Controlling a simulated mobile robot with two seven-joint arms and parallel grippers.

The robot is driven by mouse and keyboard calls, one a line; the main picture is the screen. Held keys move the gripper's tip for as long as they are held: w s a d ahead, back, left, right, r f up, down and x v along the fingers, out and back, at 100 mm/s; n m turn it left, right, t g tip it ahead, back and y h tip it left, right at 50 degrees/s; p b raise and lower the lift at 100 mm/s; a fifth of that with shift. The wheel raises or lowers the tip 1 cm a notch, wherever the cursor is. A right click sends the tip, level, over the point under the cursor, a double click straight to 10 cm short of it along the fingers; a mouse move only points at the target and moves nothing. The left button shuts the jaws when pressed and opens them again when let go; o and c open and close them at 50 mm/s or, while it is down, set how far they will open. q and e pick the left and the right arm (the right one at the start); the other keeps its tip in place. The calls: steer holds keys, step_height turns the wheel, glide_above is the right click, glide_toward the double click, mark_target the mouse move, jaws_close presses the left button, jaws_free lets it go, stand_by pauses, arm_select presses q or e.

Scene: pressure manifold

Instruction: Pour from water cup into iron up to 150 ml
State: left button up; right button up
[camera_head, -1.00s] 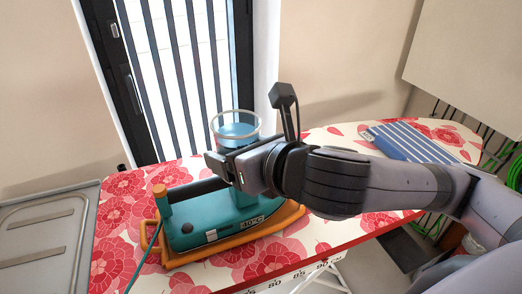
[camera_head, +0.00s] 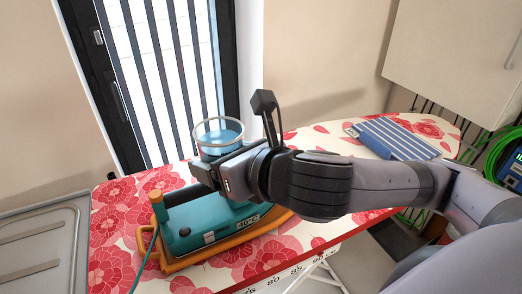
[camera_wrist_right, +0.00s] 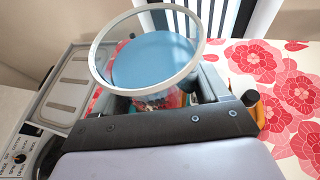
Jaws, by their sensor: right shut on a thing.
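The water cup (camera_head: 219,137) is clear with a pale rim and holds blue water. In the head view it stands upright behind my right gripper (camera_head: 207,170), which is shut on it. The right wrist view shows the cup's open top and water (camera_wrist_right: 150,60) close up, above the gripper's dark edge. The teal iron (camera_head: 198,222) with its orange base lies on the ironing board, below and in front of the gripper. Part of the iron is hidden by my right arm. My left gripper is not in view.
The ironing board (camera_head: 112,220) has a red floral cover. A blue striped folded cloth (camera_head: 398,138) lies at its right end. A grey metal tray surface (camera_head: 40,250) is at the left. A barred window (camera_head: 165,80) stands behind. A green cable coil (camera_head: 502,150) is at the right.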

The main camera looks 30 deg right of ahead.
mark_target(237, 138)
steer(key=shift+w+d+r, duration=0.1)
steer(key=shift+d+r, duration=0.05)
steer(key=shift+w+d+r+m+g+y, duration=0.15)
steer(key=shift+d+r+m+g+y, duration=0.2)
steer(key=shift+m, duration=0.25)
steer(key=shift+w+d+f+m+y, duration=0.15)
steer(key=shift+d+f+m+y, duration=0.1)
steer(key=shift+f+m+y, duration=0.25)
steer(key=shift+d+r, duration=0.1)
steer(key=shift+w+d+r+m+g, duration=0.15)
steer(key=shift+d+r+m+g, duration=0.1)
steer(key=shift+m, duration=0.25)
stand_by(0.6)
steer(key=shift+w+d+r+m+y+b, duration=0.3)
steer(key=shift+d+r+m+y+b, duration=0.4)
steer(key=shift+m+y, duration=0.15)
stand_by(3.0)
steer(key=shift+f+m+g+y+b, duration=0.3)
steer(key=shift+m+g+b, duration=0.1)
steer(key=shift+b, duration=0.3)
stand_by(1.0)
